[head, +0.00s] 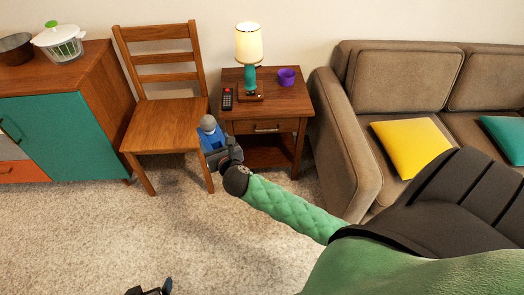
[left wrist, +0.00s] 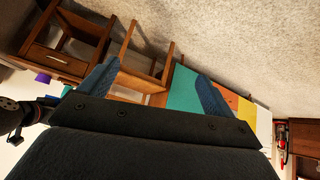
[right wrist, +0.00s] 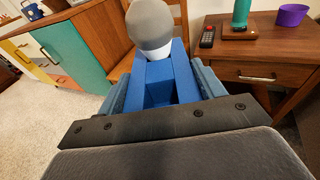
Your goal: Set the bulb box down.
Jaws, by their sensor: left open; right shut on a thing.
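My right gripper (head: 221,156) is shut on the bulb box (head: 211,138), a blue box with a grey rounded bulb shape on top. It is held up in front of the nightstand and chair. In the right wrist view the blue box (right wrist: 163,80) sits between the two blue fingers of the right gripper (right wrist: 166,88), with the grey bulb shape at its far end. My left gripper (left wrist: 155,95) is open and empty, its fingers wide apart. Only a dark bit of it shows at the bottom edge of the head view.
The wooden nightstand (head: 285,104) carries a lamp (head: 249,62), a remote (head: 227,99) and a purple cup (head: 286,77). Its front top is clear, and it has an open lower shelf. A bare chair (head: 160,122) and sideboard stand left, a brown sofa (head: 340,135) right.

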